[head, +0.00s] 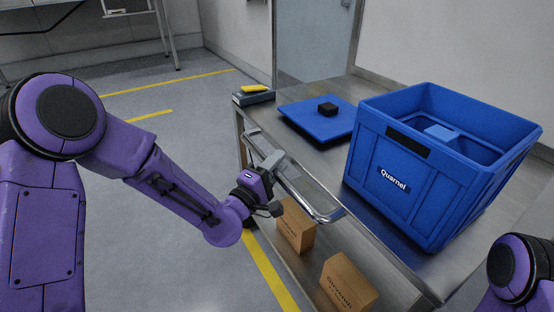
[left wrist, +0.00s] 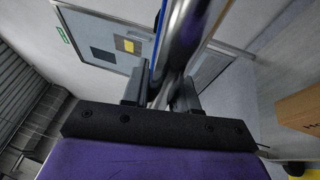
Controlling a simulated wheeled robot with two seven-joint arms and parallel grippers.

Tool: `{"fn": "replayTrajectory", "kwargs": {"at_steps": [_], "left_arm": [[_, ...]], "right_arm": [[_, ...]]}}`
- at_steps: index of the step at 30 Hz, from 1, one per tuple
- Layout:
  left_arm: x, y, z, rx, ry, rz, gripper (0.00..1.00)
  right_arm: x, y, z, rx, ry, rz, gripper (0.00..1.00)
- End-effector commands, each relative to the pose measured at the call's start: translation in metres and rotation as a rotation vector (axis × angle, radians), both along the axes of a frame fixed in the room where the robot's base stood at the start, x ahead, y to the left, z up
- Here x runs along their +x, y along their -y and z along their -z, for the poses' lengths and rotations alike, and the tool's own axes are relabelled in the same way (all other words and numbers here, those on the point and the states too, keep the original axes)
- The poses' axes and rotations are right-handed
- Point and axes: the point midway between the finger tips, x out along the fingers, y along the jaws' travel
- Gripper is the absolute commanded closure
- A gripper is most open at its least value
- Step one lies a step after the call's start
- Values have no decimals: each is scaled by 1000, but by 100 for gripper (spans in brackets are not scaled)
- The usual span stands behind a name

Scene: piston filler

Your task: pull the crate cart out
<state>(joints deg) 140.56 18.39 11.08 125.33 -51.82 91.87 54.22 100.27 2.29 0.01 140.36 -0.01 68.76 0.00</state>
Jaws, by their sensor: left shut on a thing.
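The crate cart (head: 410,270) is a metal cart with a steel top, a lower shelf and a push handle (head: 318,212) on its near left side. A blue crate (head: 385,195) labelled "Quarnel" stands on its top with a lighter blue thing inside. My left gripper (head: 272,163) is shut on the handle bar. In the left wrist view, the bar (left wrist: 182,40) runs between its two fingers. Of my right arm only a purple joint shows at the lower right; its gripper is out of view.
A blue flat lid or tray (head: 310,122) with a small black block (head: 327,109) lies on the cart top. A yellow-topped box (head: 254,92) sits at the corner. Cardboard boxes (head: 347,285) stand on the lower shelf. The floor (head: 190,130) left of the cart is clear, with yellow lines.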

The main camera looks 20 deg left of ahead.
Motion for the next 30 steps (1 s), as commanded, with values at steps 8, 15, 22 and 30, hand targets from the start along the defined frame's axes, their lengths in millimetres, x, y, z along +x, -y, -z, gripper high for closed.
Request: {"fn": "replayTrajectory", "kwargs": {"at_steps": [8,15,22,30], "left_arm": [[-6,6,2,4,-3,26,100],[-6,6,2,4,-4,27,100],[-6,5,1,3,-2,25,52],[-12,1,2,2,-2,22,52]], "right_arm": [[0,0,0,0,0,0,100],[0,0,0,0,0,0,100],[0,0,0,0,0,0,100],[0,0,0,0,0,0,100]]}}
